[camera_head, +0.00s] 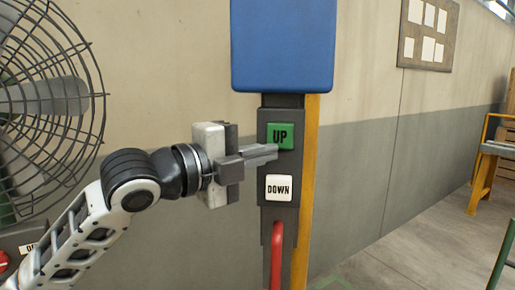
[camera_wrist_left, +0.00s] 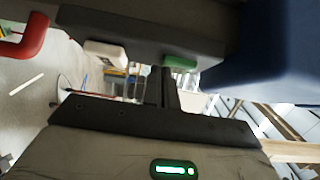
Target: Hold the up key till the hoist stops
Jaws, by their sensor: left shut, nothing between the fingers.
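The green UP key (camera_head: 280,135) sits on a dark control box (camera_head: 265,200) above the white DOWN key (camera_head: 279,187). My left gripper (camera_head: 270,152) is shut and empty, its fingertips at the lower edge of the UP key in the head view. In the left wrist view the closed fingers (camera_wrist_left: 167,88) reach toward the box beside the green key (camera_wrist_left: 180,63), with the white key (camera_wrist_left: 105,54) to the left. I cannot tell whether the tips touch the key. My right gripper is not in view.
A blue housing (camera_head: 284,45) is above the box and a red handle (camera_head: 277,250) below it, by a yellow post (camera_head: 305,200). A caged fan (camera_head: 45,100) stands at left. Open floor (camera_head: 410,245) lies at right, near a yellow-framed bench (camera_head: 500,148).

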